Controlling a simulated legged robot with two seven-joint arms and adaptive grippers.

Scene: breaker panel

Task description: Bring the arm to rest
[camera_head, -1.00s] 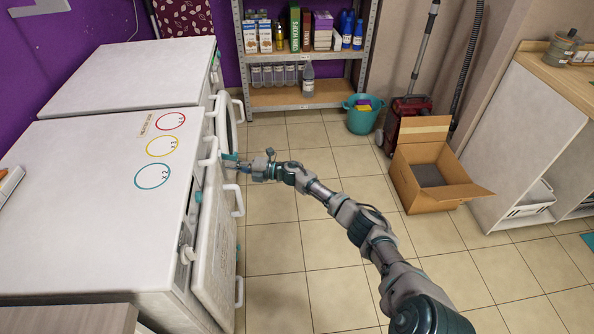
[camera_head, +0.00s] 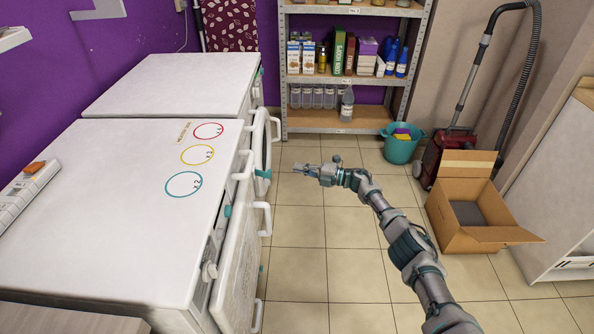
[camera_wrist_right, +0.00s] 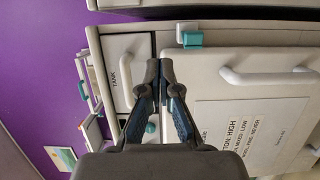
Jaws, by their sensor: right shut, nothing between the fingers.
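My right gripper (camera_head: 300,169) is shut and empty, with its arm stretched out over the tiled floor. It stands just right of the white machine fronts, apart from the teal part (camera_head: 263,173) on the nearer machine's front edge. In the right wrist view the fingertips (camera_wrist_right: 159,68) meet in front of a light panel. That panel has a drawer marked TANK (camera_wrist_right: 126,72), a teal and white latch (camera_wrist_right: 190,38), a white handle (camera_wrist_right: 268,76) and a printed label (camera_wrist_right: 240,135). My left gripper is not in view.
The nearer white machine (camera_head: 110,200) fills the left, with protruding handles (camera_head: 263,219). A shelf unit (camera_head: 330,118) stands at the back. Floor tiles (camera_head: 298,240) are clear.

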